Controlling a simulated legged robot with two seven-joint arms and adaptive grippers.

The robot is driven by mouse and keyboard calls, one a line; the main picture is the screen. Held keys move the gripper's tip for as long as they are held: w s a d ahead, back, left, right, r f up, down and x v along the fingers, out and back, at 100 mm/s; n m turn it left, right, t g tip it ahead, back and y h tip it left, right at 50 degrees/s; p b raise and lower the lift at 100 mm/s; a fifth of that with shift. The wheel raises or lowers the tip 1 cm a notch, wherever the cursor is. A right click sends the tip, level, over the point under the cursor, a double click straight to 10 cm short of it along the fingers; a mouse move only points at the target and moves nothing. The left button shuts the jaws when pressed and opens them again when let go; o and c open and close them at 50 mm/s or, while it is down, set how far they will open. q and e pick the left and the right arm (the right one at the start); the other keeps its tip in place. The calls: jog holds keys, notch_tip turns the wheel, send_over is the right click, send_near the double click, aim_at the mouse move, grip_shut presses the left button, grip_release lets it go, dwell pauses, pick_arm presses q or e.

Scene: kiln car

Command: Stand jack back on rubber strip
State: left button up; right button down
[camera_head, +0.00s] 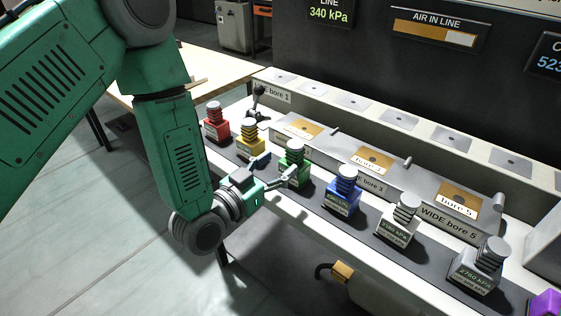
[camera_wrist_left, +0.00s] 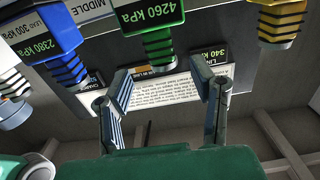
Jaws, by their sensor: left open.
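A row of coloured jacks stands upright on the dark rubber strip (camera_head: 372,224). The green jack (camera_head: 294,154) is closest to my left gripper (camera_head: 284,180), which is open and empty just in front of it. In the left wrist view the open fingers (camera_wrist_left: 167,95) have the green jack (camera_wrist_left: 155,38) beyond them, and nothing is between the fingers. The red jack (camera_head: 215,124), yellow jack (camera_head: 250,140), blue jack (camera_head: 343,192), white jack (camera_head: 400,222) and grey jack (camera_head: 480,265) stand along the strip. My right gripper is not in view.
Behind the strip a grey bench has labelled bores with orange-framed plates (camera_head: 372,160). A black lever (camera_head: 257,103) stands near bore 1. A purple jack (camera_head: 545,303) is cut off at the lower right. A wooden table (camera_head: 215,70) is at the back left.

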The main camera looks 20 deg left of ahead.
pick_arm(q)
jog(key=shift+s+a, duration=0.2)
jog(key=shift+s, duration=0.25)
jog(key=v, duration=1.2)
dwell(0.4)
jog(key=s+f+g+y, duration=0.1)
jog(key=s+f+g, duration=0.2)
jog(key=f+g, duration=0.35)
jog(key=s+f+g+y, duration=0.1)
jog(key=s+f+g, duration=0.25)
jog(key=f, duration=0.65)
jog(key=s+a+f+n+g+y, duration=0.1)
jog(key=s+a+f+g+y, duration=0.1)
jog(key=s, duration=0.3)
jog(key=s+a+f+n+g+y, duration=0.2)
jog(key=s+a+f+g, duration=0.1)
jog(key=s, duration=0.3)
jog(key=shift+s+a+f+n+g, duration=0.25)
jog(key=shift+f+n+g, duration=0.05)
jog(key=shift+f+g, duration=0.4)
